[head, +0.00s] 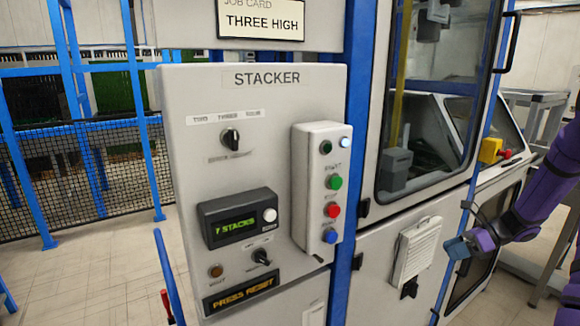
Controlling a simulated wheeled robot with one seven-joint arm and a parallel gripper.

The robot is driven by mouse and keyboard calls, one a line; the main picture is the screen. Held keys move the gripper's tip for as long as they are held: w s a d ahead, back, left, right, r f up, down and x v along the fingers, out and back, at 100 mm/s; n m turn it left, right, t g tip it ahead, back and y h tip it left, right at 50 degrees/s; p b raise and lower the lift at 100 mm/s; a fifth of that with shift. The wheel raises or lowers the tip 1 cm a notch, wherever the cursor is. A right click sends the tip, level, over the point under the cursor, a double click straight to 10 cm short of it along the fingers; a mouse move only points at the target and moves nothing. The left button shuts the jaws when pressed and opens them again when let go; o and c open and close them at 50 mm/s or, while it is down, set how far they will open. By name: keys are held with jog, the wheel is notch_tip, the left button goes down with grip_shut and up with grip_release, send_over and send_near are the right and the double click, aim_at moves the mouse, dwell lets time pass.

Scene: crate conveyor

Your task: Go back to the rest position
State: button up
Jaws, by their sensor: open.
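My gripper (461,246) is at the right of the head view, on the end of my purple arm, in front of the machine's lower grey panel. It looks empty, and its fingertips are small and blue-grey. The stacker panel (290,100) stands in the middle, clear of my gripper. It carries a dark selector knob (230,138), a green display reading "STACKS" (240,226), a button box (322,190) with green, red and blue buttons, and a lower display reading "PRESS RESET" (238,294).
A card reading "THREE HIGH" (263,22) hangs above the panel. A machine with a glazed door (435,90) stands to the right, with a yellow and red switch (491,151). The tiled floor (95,265) at lower left is mostly clear.

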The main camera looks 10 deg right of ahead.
jog(key=s+a+r+n+g+h, duration=0.2)
jog(key=s+a+r+n+h, duration=0.1)
jog(key=a+r+n, duration=0.6)
jog(key=s+a+r+n+g+h, duration=0.1)
jog(key=s+a+r+n+h, duration=0.3)
jog(key=a+r, duration=0.5)
jog(key=s+a+r+n+t+h, duration=0.2)
jog(key=s+a+r+n, duration=0.1)
jog(key=s+r+n, duration=0.2)
jog(key=s+a+r+n+t+h, duration=0.2)
jog(key=s+a+r+n, duration=0.2)
jog(key=s+n, duration=0.6)
jog(key=shift+s+a+r, duration=0.2)
jog(key=shift+s+r, duration=0.7)
jog(key=shift+s, duration=0.95)
